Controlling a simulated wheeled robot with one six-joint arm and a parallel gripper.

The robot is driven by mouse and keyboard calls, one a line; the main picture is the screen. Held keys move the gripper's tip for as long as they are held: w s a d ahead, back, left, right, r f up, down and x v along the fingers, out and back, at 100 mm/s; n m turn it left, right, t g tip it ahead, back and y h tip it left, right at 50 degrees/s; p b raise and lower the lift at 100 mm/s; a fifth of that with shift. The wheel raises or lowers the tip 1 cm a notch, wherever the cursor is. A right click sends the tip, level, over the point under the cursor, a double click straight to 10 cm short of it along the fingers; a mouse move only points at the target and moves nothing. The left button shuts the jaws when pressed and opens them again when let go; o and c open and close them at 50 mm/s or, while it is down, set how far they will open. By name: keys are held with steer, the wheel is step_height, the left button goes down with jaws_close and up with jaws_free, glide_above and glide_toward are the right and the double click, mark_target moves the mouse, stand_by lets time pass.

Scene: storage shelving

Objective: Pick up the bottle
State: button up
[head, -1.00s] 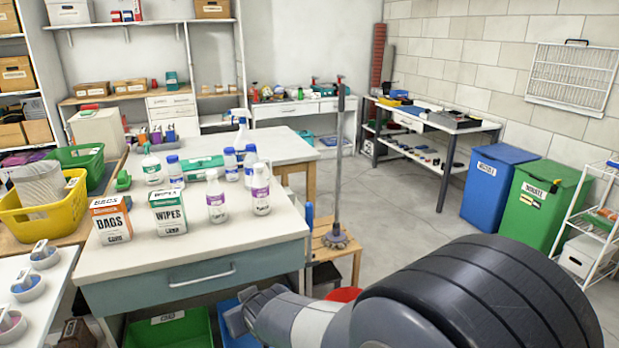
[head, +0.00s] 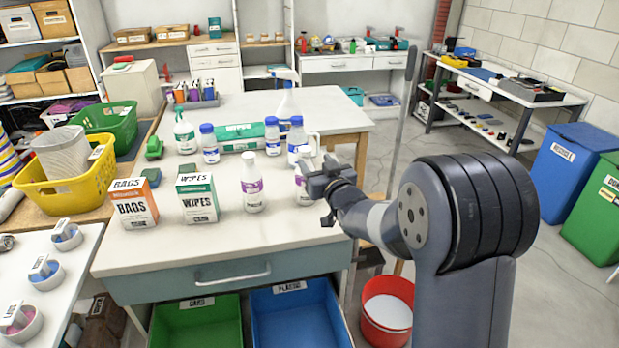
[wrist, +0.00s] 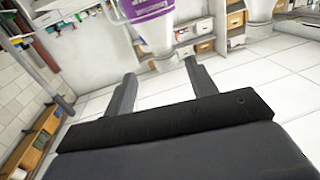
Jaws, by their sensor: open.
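Several white bottles stand upright on the white-topped table (head: 130,250). One purple-labelled bottle (head: 252,185) is in the clear in the middle. A second purple-labelled bottle (head: 305,190) is close to my gripper (head: 322,182), which partly hides it. My gripper is open and empty, over the table's right side. In the wrist view the two fingers (wrist: 160,72) are apart, and a purple-labelled bottle (wrist: 148,10) shows upside down just beyond them. Blue-capped bottles (head: 209,145) (head: 272,137) (head: 297,140) and a green-topped spray bottle (head: 185,133) stand behind.
A BAGS box (head: 133,205) and a WIPES box (head: 197,198) stand at front left of the table. A green-and-white box (head: 240,135) lies behind the bottles. A tall spray bottle (head: 285,92) stands farther back. A red bucket (head: 388,310) is on the floor at right.

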mark_target(308, 157)
steer(key=shift+a+p+x, duration=0.15)
steer(key=shift+p+x, duration=0.1)
steer(key=shift+x, duration=1.3)
steer(key=shift+a+p+x, duration=0.2)
steer(key=shift+p+x, duration=0.05)
steer(key=shift+x, duration=1.35)
steer(key=shift+s+f, duration=0.15)
steer(key=shift+s, duration=0.05)
steer(key=shift+c, duration=0.2)
jaws_close()
